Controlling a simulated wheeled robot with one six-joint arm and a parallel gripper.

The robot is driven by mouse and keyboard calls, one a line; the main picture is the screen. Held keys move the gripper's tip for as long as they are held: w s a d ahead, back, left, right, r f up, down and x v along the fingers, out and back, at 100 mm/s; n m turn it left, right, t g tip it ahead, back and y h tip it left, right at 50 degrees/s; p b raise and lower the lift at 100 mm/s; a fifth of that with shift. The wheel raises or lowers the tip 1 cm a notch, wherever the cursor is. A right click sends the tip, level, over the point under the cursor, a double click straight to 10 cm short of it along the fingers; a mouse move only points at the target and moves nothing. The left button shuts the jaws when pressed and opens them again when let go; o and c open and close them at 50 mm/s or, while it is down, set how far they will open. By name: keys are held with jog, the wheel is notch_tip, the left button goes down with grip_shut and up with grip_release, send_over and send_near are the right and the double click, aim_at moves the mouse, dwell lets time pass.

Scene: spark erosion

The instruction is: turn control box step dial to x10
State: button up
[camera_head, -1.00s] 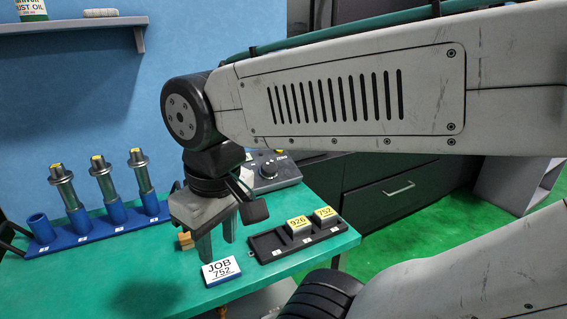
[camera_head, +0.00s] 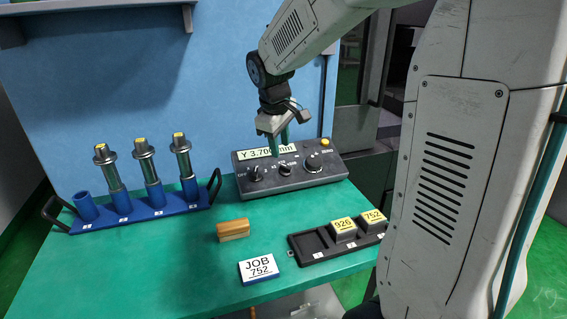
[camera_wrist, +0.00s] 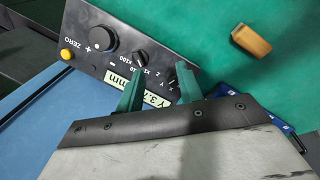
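The dark control box (camera_head: 328,178) stands at the back of the green table, with a lit display reading "Y 3.70…" partly covered by my gripper. Its step dial (camera_head: 286,169) is the small middle knob; it also shows in the wrist view (camera_wrist: 141,58), with x10 and x100 marks beside it. Which mark it points to is too small to tell. The axis dial (camera_head: 255,173) is on its left and a large knob (camera_head: 313,161) on its right. My gripper (camera_head: 281,150) is open and empty, fingers pointing down above the box; its fingers also show in the wrist view (camera_wrist: 157,76).
A blue rack (camera_head: 140,217) with several tool holders stands at the left. A wooden-looking block (camera_head: 233,229), a JOB 752 card (camera_head: 259,269) and a black tray (camera_head: 311,245) with yellow-labelled blocks lie in front. A yellow button (camera_wrist: 67,56) is beside the large knob.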

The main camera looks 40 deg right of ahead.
jog(key=n, duration=0.2)
send_near(283, 165)
jog(key=f, duration=0.1)
jog(key=x, duration=0.7)
jog(key=shift+w+d+f, duration=0.15)
jog(key=shift+d+f, duration=0.05)
jog(key=shift+f, duration=0.15)
grip_shut()
